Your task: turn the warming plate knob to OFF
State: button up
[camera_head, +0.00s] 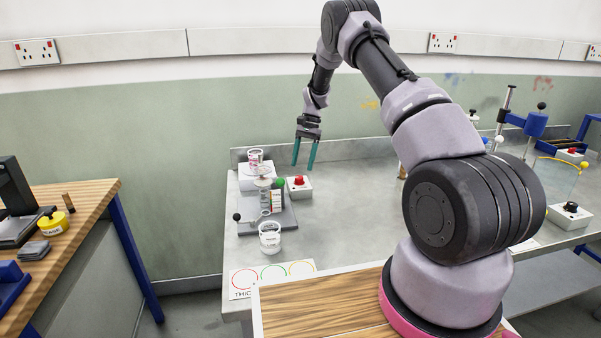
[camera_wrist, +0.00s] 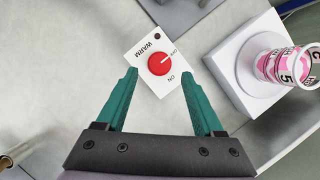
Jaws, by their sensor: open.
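The warming control is a small white box (camera_head: 303,191) on the grey bench, with a red knob (camera_head: 298,181) on top. In the wrist view the box (camera_wrist: 138,58) bears the words WARM, OFF and ON and a small dark lamp (camera_wrist: 157,36). My gripper (camera_head: 303,166) is open, pointing down above the box. In the wrist view its green fingers (camera_wrist: 159,76) are spread on either side of the knob, with nothing between them. I cannot tell the exact height gap.
A white block (camera_wrist: 240,75) carrying a pink-marked cup (camera_wrist: 285,66) stands close beside the box.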

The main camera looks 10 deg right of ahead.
jog(key=v, duration=0.6)
jog(key=s+d+r+n+t, duration=0.1)
jog(key=s+r+t, duration=0.1)
jog(key=s+r, duration=0.45)
jog(key=s+r+t, duration=0.1)
jog(key=s+r, duration=0.2)
jog(key=r, duration=0.7)
jog(key=s+d+r+n+t, duration=0.1)
jog(key=s+r+t, duration=0.1)
jog(key=s+r, duration=0.5)
jog(key=s+r+n+t, duration=0.1)
jog(key=s+r+t, duration=0.1)
jog(key=s, duration=1)
jog(key=s+r+n+t+h, duration=0.1)
jog(key=s+r+t, duration=0.2)
jog(key=s, duration=0.9)
jog(key=shift+d+r+n, duration=0.25)
jog(key=shift+r+n, duration=0.05)
jog(key=shift+r, duration=0.5)
